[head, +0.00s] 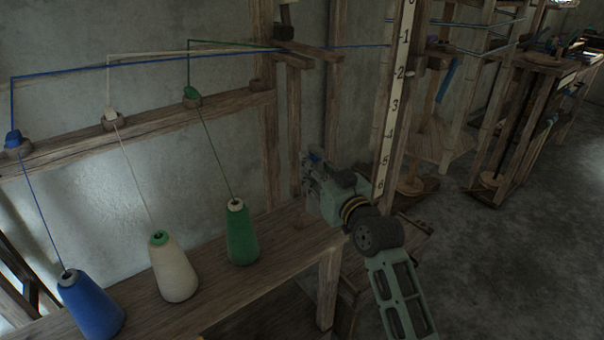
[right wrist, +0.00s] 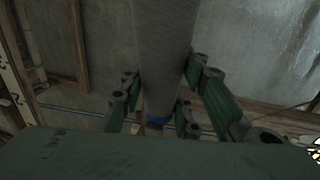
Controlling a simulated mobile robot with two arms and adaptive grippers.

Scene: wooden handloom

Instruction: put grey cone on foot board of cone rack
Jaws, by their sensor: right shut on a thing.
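My right gripper (head: 312,168) is above the right end of the cone rack's foot board (head: 290,252), close to a wooden post. In the right wrist view its fingers (right wrist: 160,108) are shut on the grey cone (right wrist: 165,50), one on each side. The cone narrows toward a blue tip (right wrist: 156,122). In the head view the cone is hard to tell from the gripper and the grey wall; a small blue bit shows at the gripper's top. The foot board bears a blue cone (head: 91,305), a cream cone (head: 173,268) and a green cone (head: 241,235). My left gripper is out of view.
Blue, cream and green threads rise from the standing cones to guides on a wooden rail (head: 70,150). The board's right part, past the green cone, is bare. A numbered measuring post (head: 394,100) stands just right of my gripper. Wooden loom frames fill the right background.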

